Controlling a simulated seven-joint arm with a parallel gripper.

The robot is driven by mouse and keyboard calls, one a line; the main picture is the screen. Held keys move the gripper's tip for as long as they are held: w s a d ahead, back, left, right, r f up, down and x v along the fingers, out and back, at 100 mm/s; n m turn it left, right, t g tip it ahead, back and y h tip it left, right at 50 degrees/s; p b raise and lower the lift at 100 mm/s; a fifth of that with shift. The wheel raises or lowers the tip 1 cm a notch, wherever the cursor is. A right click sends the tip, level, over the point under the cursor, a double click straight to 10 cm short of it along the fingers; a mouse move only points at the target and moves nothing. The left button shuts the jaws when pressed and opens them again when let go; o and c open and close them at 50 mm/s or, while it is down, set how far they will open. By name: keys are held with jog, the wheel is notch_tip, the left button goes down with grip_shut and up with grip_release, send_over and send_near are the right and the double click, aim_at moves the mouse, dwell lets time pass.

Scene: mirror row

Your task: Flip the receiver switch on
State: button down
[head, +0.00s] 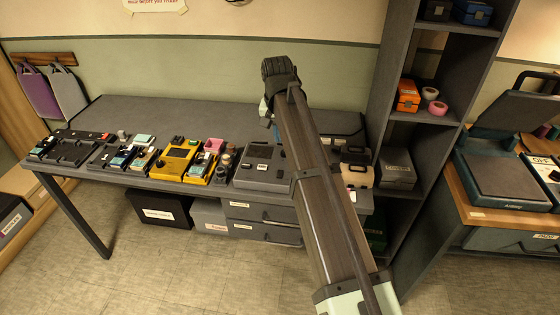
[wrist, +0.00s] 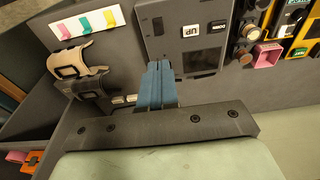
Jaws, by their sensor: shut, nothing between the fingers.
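A grey box (head: 262,178) on the desk, probably the receiver, stands left of my arm in the head view.
A yellow device (head: 172,166) and other small gadgets stand in a row left of the grey box. Cream and dark clips (wrist: 80,58) and a white strip with coloured hooks (wrist: 88,24) lie left in the wrist view. A tall shelf (head: 388,60) rises right of my arm.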

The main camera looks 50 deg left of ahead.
aim_at(281, 170)
jog(key=f, duration=0.4)
jog(key=w+a+f, duration=0.1)
jog(key=f, duration=0.8)
jog(key=shift+w+a+f, duration=0.15)
jog(key=shift+a+f, duration=0.05)
jog(key=shift+f, duration=0.25)
